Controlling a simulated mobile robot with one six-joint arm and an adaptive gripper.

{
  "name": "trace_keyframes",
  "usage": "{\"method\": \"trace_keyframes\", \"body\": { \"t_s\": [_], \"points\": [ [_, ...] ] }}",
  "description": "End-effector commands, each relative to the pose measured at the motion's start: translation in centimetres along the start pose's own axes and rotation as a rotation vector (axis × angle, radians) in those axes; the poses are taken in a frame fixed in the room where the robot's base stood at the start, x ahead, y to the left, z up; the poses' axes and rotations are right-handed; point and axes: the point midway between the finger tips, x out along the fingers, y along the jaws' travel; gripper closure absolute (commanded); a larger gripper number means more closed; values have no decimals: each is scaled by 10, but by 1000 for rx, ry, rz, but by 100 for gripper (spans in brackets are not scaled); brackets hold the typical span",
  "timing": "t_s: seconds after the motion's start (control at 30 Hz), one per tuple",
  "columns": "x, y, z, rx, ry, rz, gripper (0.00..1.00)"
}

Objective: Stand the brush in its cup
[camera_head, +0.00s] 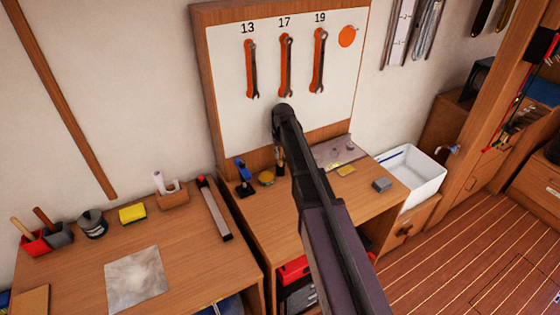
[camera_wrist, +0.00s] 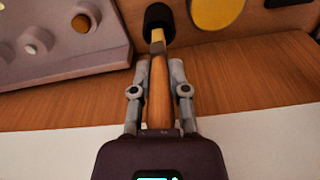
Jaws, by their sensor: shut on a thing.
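The brush (camera_wrist: 159,85) has a wooden handle, a dark band and pale yellow bristles. My gripper (camera_wrist: 160,85) is shut on its handle in the wrist view, one finger on each side. The bristle end points at a black cup (camera_wrist: 160,18), and its tip meets the cup's mouth in the picture. I cannot tell whether the tip is inside or just in front. In the head view my gripper (camera_head: 279,145) is low before the tool board, partly hidden by my arm, with the brush (camera_head: 280,168) small beneath it.
A yellow round thing (camera_wrist: 218,12) is close beside the cup. A grey plate with knobs (camera_wrist: 60,50) lies on the other side. In the head view a blue-handled tool (camera_head: 242,172) stands left of my gripper. The tool board (camera_head: 230,90) rises behind. The front bench top (camera_head: 262,215) is clear.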

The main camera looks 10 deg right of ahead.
Motion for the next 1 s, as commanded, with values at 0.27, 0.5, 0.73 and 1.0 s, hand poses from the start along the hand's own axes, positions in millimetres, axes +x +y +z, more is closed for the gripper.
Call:
{"method": "trace_keyframes", "body": {
  "t_s": [0.27, 0.5, 0.73, 1.0],
  "points": [
    [25, 0, 4, 0, 0, 0, 100],
    [27, 1, 4, 0, 0, 0, 100],
    [27, 1, 4, 0, 0, 0, 100],
    [34, 1, 4, 1, 0, 0, 100]
  ]
}}
